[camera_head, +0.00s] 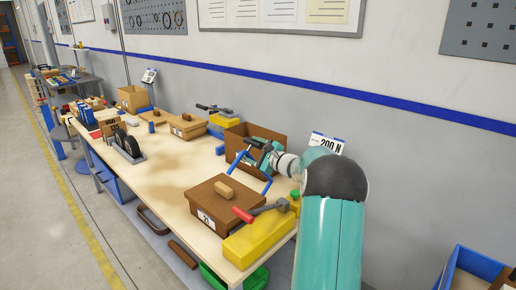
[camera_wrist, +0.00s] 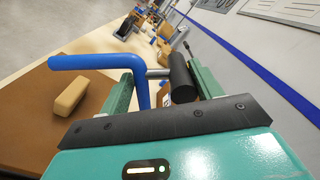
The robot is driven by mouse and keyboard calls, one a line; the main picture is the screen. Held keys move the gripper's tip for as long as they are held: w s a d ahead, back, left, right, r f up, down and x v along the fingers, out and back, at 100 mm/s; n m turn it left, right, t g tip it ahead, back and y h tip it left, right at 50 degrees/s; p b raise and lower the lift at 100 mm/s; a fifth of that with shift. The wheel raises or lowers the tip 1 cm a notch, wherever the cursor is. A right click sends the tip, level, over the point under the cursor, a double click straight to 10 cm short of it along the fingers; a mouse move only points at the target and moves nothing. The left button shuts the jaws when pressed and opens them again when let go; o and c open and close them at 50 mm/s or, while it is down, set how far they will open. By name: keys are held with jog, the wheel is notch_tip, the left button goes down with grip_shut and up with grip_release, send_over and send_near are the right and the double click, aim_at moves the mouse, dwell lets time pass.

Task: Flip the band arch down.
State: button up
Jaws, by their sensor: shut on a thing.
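The band arch is a bent blue tube (camera_wrist: 95,62) with a short grey rod and a black cylindrical piece (camera_wrist: 182,82) at its right side in the wrist view. In the head view its blue legs (camera_head: 267,186) show above the back right of a brown lidded box (camera_head: 205,218). My gripper (camera_head: 266,150) is at the top of the arch. In the wrist view the green fingers (camera_wrist: 163,88) are shut on the arch, with blue tube at the left finger and the black piece at the right one. A tan block (camera_head: 224,190) lies on the box lid.
A hammer with a red handle (camera_head: 243,214) lies by a yellow case (camera_head: 258,240) at the near table end. An open brown box (camera_head: 240,140) stands behind the arch, close to my gripper. The table's (camera_head: 172,170) middle is clear.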

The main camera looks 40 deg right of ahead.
jog(key=a+f+n, duration=0.1)
jog(key=a, duration=0.2)
jog(key=a+f+n, duration=0.1)
jog(key=a+f, duration=0.1)
jog(key=a, duration=0.2)
jog(key=s+a+f+n, duration=0.1)
jog(key=a+n, duration=0.1)
jog(key=a, duration=0.2)
jog(key=shift+s+a+f, duration=0.1)
jog(key=shift+a+f, duration=0.15)
jog(key=shift+f, duration=0.15)
jog(key=shift+a+f, duration=0.55)
jog(key=o, duration=1)
jog(key=shift+o, duration=1.3)
jog(key=shift+d+f, duration=0.1)
jog(key=shift+d, duration=0.05)
jog(key=s, duration=1.3)
jog(key=shift+s+d+r, duration=0.25)
jog(key=shift+s+d, duration=0.15)
